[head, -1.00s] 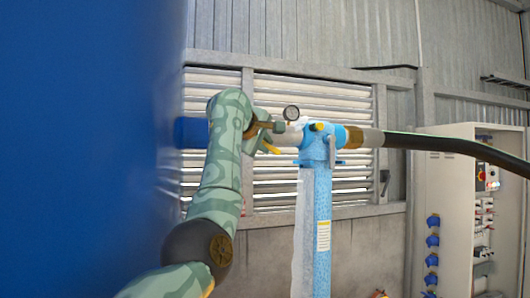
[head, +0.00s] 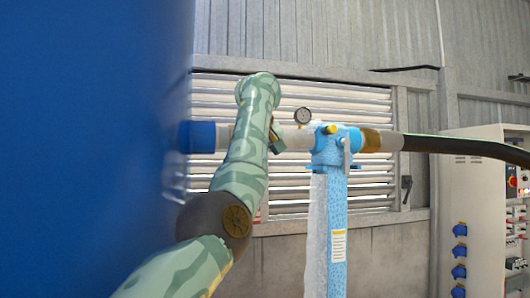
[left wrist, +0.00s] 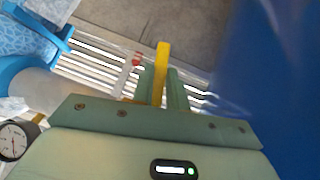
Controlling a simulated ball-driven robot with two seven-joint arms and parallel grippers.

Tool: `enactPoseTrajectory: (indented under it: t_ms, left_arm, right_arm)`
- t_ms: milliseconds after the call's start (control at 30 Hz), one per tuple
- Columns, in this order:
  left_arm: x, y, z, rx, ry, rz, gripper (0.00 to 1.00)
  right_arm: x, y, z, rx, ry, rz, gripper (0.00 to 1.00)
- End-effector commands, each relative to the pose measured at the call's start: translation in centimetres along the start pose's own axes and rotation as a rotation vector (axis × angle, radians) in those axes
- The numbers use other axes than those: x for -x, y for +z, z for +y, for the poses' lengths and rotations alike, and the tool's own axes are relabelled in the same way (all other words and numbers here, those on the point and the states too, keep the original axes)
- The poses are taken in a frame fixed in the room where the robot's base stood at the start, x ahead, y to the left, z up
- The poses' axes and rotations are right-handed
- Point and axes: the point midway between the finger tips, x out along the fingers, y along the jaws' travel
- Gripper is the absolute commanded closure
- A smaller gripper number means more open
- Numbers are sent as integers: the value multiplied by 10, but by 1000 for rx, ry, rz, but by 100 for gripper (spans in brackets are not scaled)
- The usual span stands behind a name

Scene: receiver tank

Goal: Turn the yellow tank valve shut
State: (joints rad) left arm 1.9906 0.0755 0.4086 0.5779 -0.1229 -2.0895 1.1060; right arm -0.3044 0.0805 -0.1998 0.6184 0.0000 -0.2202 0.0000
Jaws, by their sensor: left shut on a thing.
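The yellow valve handle (left wrist: 163,52) shows in the left wrist view as a narrow bar standing up between the two fingers. My left gripper (left wrist: 161,76) is shut on it. In the head view my left arm rises in front of the pipe, and only a part of my left gripper (head: 277,138) shows beside the arm. The handle and most of the valve are hidden behind my arm there. The pipe runs from the blue tank (head: 90,120) at left. My right gripper is not in view.
A pressure gauge (head: 303,116) sits on the pipe just right of my arm. A light blue filter housing (head: 332,150) on a post follows, then a dark hose (head: 450,147). A louvred wall is behind, and a cabinet (head: 470,205) stands at right.

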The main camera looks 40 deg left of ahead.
Motion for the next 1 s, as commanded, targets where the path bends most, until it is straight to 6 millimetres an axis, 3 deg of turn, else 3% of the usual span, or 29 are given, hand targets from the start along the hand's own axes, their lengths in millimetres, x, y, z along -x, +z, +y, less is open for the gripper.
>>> enactPoseTrajectory:
  t_ms: [400,967,1000]
  left_arm:
    - [0,-1,-12,-131,-135,-1,100]
    - [-1,0,-14,-151,-155,-2,100]
    - [-1,0,-14,-150,-154,-2,74]
  right_arm:
    - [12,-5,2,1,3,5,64]
    - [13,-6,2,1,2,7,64]
    - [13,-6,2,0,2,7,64]
